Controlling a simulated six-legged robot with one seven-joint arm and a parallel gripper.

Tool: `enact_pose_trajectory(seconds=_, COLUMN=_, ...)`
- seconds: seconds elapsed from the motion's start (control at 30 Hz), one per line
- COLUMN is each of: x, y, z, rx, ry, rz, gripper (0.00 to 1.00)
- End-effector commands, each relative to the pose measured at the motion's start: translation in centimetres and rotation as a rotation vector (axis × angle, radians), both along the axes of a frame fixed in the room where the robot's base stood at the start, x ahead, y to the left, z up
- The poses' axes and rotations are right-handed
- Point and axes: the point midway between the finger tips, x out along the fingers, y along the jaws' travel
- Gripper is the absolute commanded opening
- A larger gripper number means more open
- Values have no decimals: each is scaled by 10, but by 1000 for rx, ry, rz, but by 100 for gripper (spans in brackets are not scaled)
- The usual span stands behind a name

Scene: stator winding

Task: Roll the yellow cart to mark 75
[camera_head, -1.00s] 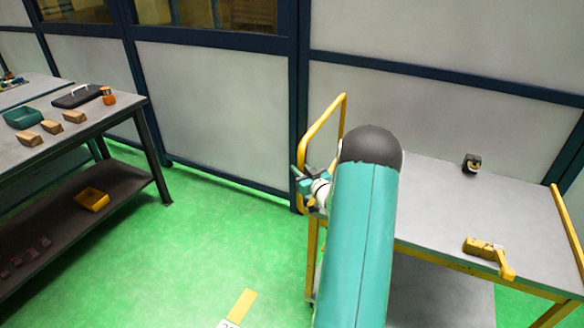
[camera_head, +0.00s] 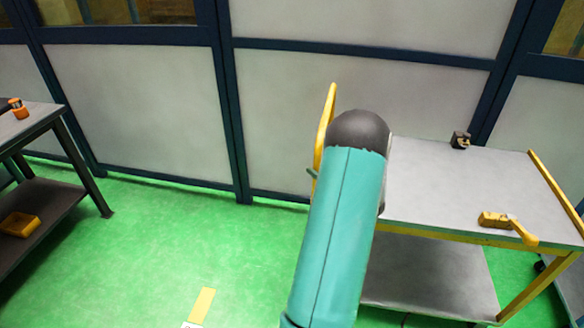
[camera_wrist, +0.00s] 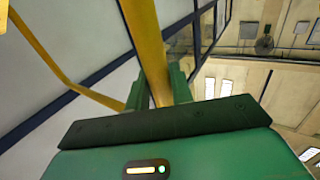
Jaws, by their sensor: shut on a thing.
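The yellow cart (camera_head: 450,190) stands at the right in the head view, with a grey top, a lower shelf and yellow end handles. Its left handle (camera_head: 325,130) rises beside my arm. In the wrist view the handle's yellow bar (camera_wrist: 146,45) runs between the fingers of my gripper (camera_wrist: 160,88), which is shut on it. In the head view my arm hides most of the gripper. A yellow floor strip (camera_head: 202,304) lies left of the cart, with a white label cut off at the bottom edge. Its number cannot be read.
A yellow-handled tool (camera_head: 508,226) and a small dark part (camera_head: 460,140) lie on the cart top. A dark workbench (camera_head: 62,140) stands at the left, an orange bin (camera_head: 20,224) on its shelf. Panelled walls (camera_head: 140,110) close the back.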

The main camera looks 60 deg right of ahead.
Motion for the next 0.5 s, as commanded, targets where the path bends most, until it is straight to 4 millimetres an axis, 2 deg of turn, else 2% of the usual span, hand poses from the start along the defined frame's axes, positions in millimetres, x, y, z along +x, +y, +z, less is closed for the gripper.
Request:
enact_pose_trajectory(seconds=0.03, x=-20, y=-11, z=-1, rx=-2, ry=8, rz=-24, gripper=0)
enact_pose_trajectory(seconds=0.2, x=-48, y=-21, z=0, rx=-4, ry=6, rz=-21, gripper=0)
enact_pose_trajectory(seconds=0.5, x=-64, y=-26, z=0, rx=-4, ry=4, rz=-15, gripper=0)
